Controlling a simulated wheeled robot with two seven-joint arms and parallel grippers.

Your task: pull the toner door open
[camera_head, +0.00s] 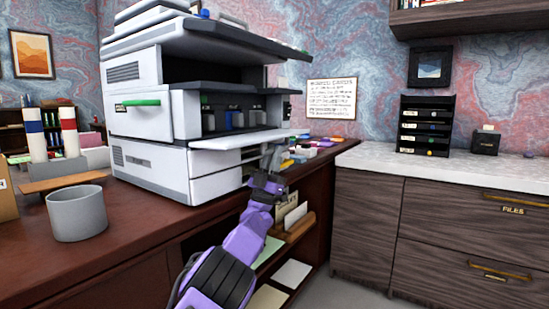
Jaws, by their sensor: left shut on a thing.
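The white copier (150,158) stands on the desk at left of centre. Its toner door (232,141) is swung down and lies nearly flat, sticking out below an open bay. Several dark toner cartridges (237,119) show in the bay. My left gripper (271,148) is at the right, outer edge of the door, at the end of my purple arm, and is shut on it. The fingertips are small, so the exact contact is hard to see. My right gripper is out of view.
A grey cup (77,213) stands on the brown desk (130,232) in front of the copier. Coloured small items (312,146) lie right of the door. Open shelves with papers (290,273) are below the desk edge. Drawer cabinets (450,230) stand at the right.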

